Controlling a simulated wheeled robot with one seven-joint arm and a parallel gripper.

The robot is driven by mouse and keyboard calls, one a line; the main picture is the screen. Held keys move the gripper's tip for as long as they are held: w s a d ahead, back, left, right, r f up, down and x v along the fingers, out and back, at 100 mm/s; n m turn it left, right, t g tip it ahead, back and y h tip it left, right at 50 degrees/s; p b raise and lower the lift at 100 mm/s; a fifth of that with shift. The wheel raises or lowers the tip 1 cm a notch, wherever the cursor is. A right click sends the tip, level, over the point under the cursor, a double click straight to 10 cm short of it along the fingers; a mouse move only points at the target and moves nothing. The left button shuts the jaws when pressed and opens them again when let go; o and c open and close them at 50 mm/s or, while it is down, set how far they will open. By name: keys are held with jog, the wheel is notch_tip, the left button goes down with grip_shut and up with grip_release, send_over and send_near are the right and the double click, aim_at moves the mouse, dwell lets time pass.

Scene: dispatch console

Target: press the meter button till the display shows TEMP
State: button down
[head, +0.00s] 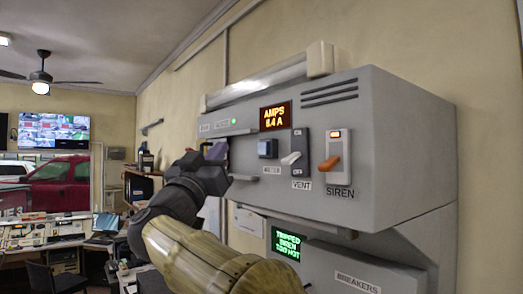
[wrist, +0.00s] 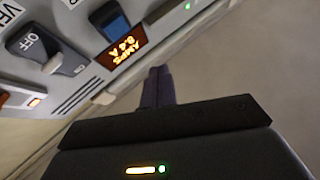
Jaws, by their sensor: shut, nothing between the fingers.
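The display (head: 275,116) on the grey wall console reads AMPS 8.4 A in orange letters. It also shows upside down in the wrist view (wrist: 127,43). The blue meter button (head: 268,148) sits below the display, above the METER label, and shows at the top of the wrist view (wrist: 110,20). My gripper (head: 217,150) is at the console's left part, left of the button and apart from it. In the wrist view its dark purple fingers (wrist: 159,72) are together and empty, pointing past the console toward the wall.
The vent switch (head: 296,150) and the orange siren switch (head: 333,150) are right of the button. A lower green display (head: 286,244) reads TRIPPED SIREN TOO HOT. Desks with equipment (head: 45,232) stand at the left.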

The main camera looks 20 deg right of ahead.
send_near(259, 143)
jog(key=shift+a+r+x, duration=0.1)
jog(key=shift+a+x, duration=0.05)
jog(key=shift+x, duration=0.7)
jog(key=shift+a+r+x, duration=0.1)
jog(key=shift+a+x, duration=0.05)
jog(key=shift+x, duration=0.7)
jog(key=shift+a+r+x, duration=0.1)
jog(key=shift+a+x, duration=0.05)
jog(key=shift+x, duration=0.7)
jog(key=shift+w+d, duration=0.1)
jog(key=shift+w, duration=0.1)
jog(key=shift+d, duration=0.3)
jog(key=shift+w+d, duration=0.15)
jog(key=shift+d, duration=0.25)
dwell(0.7)
jog(key=shift+a, duration=0.1)
jog(key=shift+s+a, duration=0.25)
jog(key=shift+a, duration=0.45)
jog(key=a, duration=0.1)
jog(key=s+a, duration=0.1)
jog(key=a, duration=0.2)
jog(key=shift+s+a, duration=0.25)
jog(key=shift+a, duration=0.1)
